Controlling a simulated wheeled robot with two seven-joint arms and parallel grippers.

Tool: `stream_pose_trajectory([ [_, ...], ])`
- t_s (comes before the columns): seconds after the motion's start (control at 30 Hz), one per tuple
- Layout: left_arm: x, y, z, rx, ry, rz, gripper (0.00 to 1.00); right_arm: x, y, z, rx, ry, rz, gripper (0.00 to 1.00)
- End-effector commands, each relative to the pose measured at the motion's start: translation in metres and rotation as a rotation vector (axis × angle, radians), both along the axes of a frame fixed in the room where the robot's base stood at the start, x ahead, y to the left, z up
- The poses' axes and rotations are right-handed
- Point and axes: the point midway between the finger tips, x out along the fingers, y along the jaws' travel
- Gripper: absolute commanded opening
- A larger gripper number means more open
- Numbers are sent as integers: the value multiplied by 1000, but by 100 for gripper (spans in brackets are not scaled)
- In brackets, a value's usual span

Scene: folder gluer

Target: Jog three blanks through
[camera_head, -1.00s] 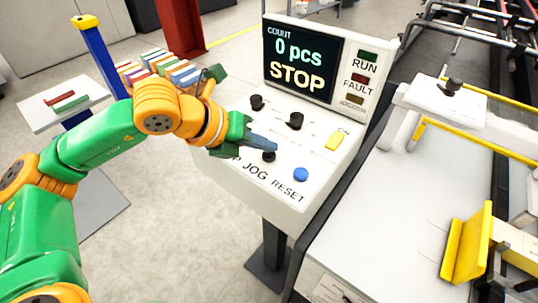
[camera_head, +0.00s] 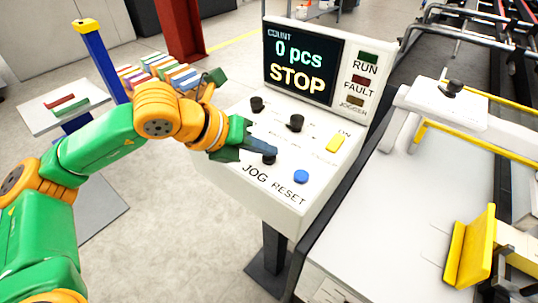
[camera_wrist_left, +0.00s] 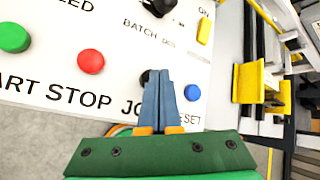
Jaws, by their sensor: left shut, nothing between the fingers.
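The white control panel (camera_head: 318,168) carries a screen (camera_head: 302,65) that reads "0 pcs" and "STOP". My left gripper (camera_head: 272,151) is shut and empty, its fingertips over the black JOG button (camera_head: 269,159). In the left wrist view the closed fingers (camera_wrist_left: 158,75) cover most of the JOG button (camera_wrist_left: 146,76); I cannot tell whether they touch it. The blue RESET button (camera_head: 301,176) is to the right, and the red STOP button (camera_wrist_left: 91,62) and green START button (camera_wrist_left: 13,37) are to the left in the wrist view. My right gripper is not in view. No blanks can be made out.
Black knobs (camera_head: 295,123) and a yellow ON switch (camera_head: 335,142) sit higher on the panel. The machine bed (camera_head: 385,215) with a yellow guide (camera_head: 468,248) is at the right. A stand with coloured cartons (camera_head: 160,70) is behind my left arm.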

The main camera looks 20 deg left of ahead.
Motion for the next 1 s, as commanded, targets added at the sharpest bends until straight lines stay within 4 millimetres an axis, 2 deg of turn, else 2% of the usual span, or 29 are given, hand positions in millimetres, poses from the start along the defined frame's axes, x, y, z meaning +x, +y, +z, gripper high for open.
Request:
stream_pose_trajectory([
  [0.67, 0, 0, -3, 1, 1, 0, 0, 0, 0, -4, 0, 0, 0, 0],
  [1.0, 0, 0, 14, 0, 1, -1, 0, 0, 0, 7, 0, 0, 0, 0],
])
